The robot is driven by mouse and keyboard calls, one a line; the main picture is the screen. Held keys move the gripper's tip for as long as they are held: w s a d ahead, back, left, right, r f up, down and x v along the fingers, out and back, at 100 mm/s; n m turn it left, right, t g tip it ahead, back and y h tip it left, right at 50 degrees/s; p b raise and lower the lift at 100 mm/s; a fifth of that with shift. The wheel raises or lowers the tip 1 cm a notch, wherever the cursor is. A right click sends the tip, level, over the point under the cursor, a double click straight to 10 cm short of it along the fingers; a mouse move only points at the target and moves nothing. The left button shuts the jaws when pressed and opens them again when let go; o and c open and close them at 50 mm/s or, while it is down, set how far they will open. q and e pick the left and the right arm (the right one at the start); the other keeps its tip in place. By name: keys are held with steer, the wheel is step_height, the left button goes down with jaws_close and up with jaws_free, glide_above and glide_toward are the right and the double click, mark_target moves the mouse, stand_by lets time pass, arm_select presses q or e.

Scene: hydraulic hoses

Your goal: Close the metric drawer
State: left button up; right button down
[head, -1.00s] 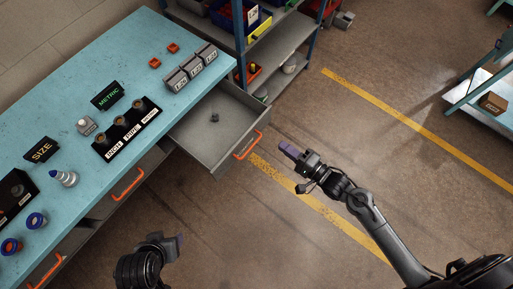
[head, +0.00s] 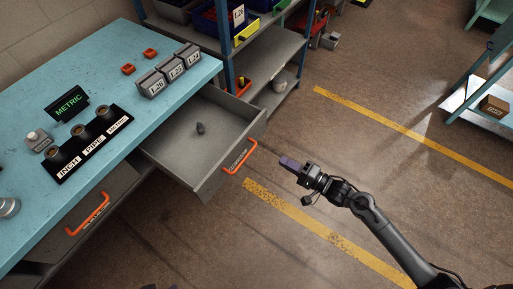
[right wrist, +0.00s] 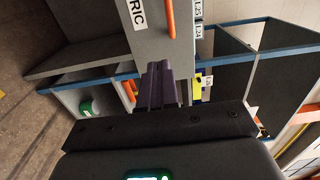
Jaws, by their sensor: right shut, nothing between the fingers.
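The metric drawer (head: 188,171) is grey and stands pulled out from under the blue bench. A small dark part (head: 200,128) lies in it. Its orange handle (head: 239,158) is on the front; in the right wrist view the front (right wrist: 151,42) shows a label ending in "RIC" and the handle (right wrist: 171,20). My right gripper (head: 287,162) has purple fingers, shut and empty, apart from the drawer front on its right side and pointing toward it. The fingers also show in the right wrist view (right wrist: 157,72). Only dark slivers, likely my left gripper (head: 149,287), show at the bottom edge.
The blue bench (head: 100,95) carries a METRIC sign (head: 68,104), a labelled holder with sockets (head: 92,145) and grey labelled boxes (head: 168,70). Another orange-handled drawer (head: 105,197) is nearer. A shelf rack (head: 268,65) stands behind the open drawer. Floor to the right is clear.

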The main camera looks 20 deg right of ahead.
mark_target(249, 141)
steer(key=b+x, duration=0.3)
steer(key=x, duration=0.8)
steer(key=shift+w+a, duration=0.2)
steer(key=shift+w, duration=0.15)
steer(key=shift+w+a, duration=0.2)
steer(key=shift+w, duration=0.1)
steer(key=shift+w, duration=0.1)
